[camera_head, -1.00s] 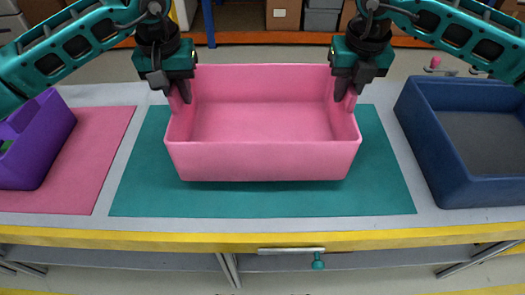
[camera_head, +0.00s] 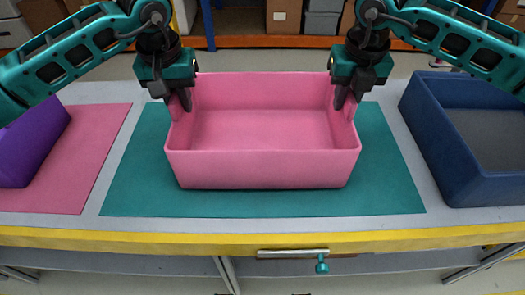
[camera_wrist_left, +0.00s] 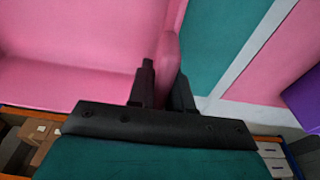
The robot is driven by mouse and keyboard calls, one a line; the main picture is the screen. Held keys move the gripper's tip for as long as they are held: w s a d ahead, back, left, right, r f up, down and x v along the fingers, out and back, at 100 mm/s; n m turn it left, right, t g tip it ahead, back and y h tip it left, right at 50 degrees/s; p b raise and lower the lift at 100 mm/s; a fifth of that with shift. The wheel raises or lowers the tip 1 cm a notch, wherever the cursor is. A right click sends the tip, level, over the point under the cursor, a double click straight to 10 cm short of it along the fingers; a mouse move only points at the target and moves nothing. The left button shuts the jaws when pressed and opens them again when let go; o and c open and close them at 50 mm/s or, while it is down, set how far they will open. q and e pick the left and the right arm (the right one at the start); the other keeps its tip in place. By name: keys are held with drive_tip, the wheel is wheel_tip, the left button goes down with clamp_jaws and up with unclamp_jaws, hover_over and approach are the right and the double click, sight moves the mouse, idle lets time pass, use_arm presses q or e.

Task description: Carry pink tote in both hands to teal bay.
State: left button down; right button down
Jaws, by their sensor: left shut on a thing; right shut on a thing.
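The pink tote (camera_head: 262,169) is empty and level, over the teal bay (camera_head: 135,195), a flat teal mat on the table. Teal shows around its left, front and right sides. I cannot tell whether its base touches the mat. My left gripper (camera_head: 180,99) is shut on the tote's left wall. My right gripper (camera_head: 346,97) is shut on its right wall. In the left wrist view, the tote wall (camera_wrist_left: 168,58) stands between the fingers of my left gripper (camera_wrist_left: 163,85). The tote's underside is hidden.
A blue bin (camera_head: 432,140) stands right of the teal mat. A purple container (camera_head: 35,145) sits on a pink mat (camera_head: 90,150) at the left. The table's yellow front edge (camera_head: 180,239) runs below, with a handle (camera_head: 293,254) under it. Shelving with boxes is behind.

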use_arm(q)
drive_tip(key=shift+f+b, duration=0.45)
drive_tip(key=shift+f, duration=0.2)
use_arm(e)
drive_tip(key=shift+f, duration=0.6)
use_arm(q)
drive_tip(key=c, duration=1)
unclamp_jaws()
drive_tip(key=shift+r, duration=0.2)
drive_tip(key=shift+c, duration=0.2)
use_arm(e)
drive_tip(key=c, duration=1)
unclamp_jaws()
drive_tip(key=shift+r, duration=0.15)
drive_tip(key=shift+c, duration=0.2)
use_arm(q)
drive_tip(key=r, duration=0.3)
drive_tip(key=s+r, duration=0.1)
drive_tip(key=r, duration=0.7)
drive_tip(key=shift+s, duration=0.3)
drive_tip(key=shift+s+r, duration=0.1)
drive_tip(key=shift+r, duration=0.35)
use_arm(e)
drive_tip(key=shift+r, duration=0.15)
drive_tip(key=r, duration=0.4)
drive_tip(key=s+r, duration=0.1)
drive_tip(key=r, duration=0.6)
drive_tip(key=shift+s+r, duration=0.35)
drive_tip(key=shift+s, duration=0.05)
